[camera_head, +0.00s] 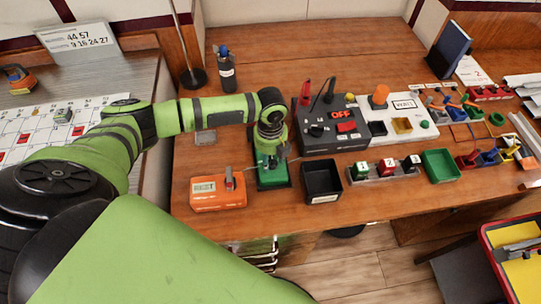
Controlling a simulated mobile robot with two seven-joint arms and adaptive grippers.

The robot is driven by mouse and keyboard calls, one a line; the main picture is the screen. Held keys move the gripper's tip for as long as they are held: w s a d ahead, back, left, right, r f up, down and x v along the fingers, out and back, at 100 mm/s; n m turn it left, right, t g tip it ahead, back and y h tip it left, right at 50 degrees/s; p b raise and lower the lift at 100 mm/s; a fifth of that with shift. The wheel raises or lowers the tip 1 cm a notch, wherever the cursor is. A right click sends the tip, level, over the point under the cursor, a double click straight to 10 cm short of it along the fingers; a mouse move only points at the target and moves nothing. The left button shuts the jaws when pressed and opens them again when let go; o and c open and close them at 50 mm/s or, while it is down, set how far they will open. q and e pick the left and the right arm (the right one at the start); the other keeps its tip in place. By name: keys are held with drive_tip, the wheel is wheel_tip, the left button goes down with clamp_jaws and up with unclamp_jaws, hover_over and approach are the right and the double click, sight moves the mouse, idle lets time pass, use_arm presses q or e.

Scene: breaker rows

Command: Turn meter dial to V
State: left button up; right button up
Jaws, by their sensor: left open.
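An orange meter box (206,203) lies near the front left of the wooden table. My right gripper is out of view.
A black bin (322,181) stands right of the green tray. A dark panel marked OFF (330,133) with a red switch is behind it. A numbered breaker row (385,168) and a green bin (440,164) are further right. A dark bottle (226,72) stands at the back.

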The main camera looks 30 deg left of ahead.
sight(270, 160)
use_arm(q)
wheel_tip(270, 160, up, 12)
idle(0.4)
idle(0.5)
